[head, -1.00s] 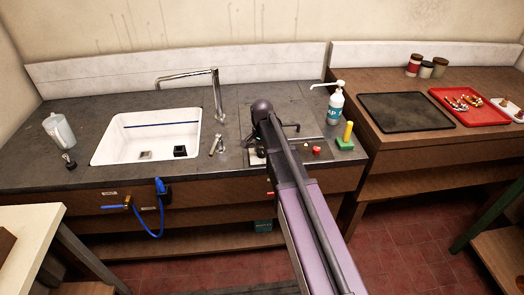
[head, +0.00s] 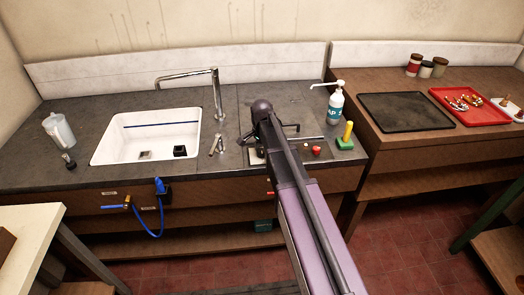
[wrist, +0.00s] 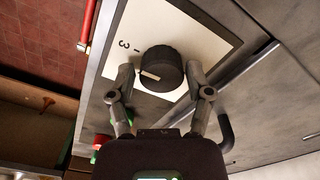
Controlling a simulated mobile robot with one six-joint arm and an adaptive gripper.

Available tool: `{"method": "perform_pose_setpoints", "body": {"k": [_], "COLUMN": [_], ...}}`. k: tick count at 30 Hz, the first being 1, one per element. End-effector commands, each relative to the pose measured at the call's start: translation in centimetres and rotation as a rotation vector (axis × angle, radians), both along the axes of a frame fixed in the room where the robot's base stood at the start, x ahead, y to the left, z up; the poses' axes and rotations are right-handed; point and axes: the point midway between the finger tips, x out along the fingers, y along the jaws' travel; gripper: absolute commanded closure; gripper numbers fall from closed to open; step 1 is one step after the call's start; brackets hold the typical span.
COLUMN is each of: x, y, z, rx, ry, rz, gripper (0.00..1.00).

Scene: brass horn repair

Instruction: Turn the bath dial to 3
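The bath dial (wrist: 168,66) is a round black knob with a white pointer line, on a white plate (wrist: 192,30) with a dark border. In the wrist view, a numeral 3 (wrist: 123,43) is printed to the upper left of the dial, with a short tick beside it. The pointer aims left, at the dial's edge below that tick. My gripper (wrist: 160,75) is open, with one finger on each side of the dial and gaps showing between fingers and knob. In the head view my arm hides the dial.
A sink (head: 104,150) with a tap (head: 216,95) is left of my arm. A pump bottle (head: 336,107), a red knob (head: 316,151) and a green block with a yellow post (head: 345,143) are to the right. A dark bent handle (wrist: 225,130) is close to the right finger.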

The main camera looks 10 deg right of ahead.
Motion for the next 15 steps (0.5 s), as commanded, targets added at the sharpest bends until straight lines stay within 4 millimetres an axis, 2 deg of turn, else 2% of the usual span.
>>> {"method": "perform_pose_setpoints", "body": {"k": [15], "x": [0.15], "y": [-0.01], "z": [0.02], "rx": [0.000], "ry": [-0.004], "rz": [0.006], "gripper": [0.13]}}
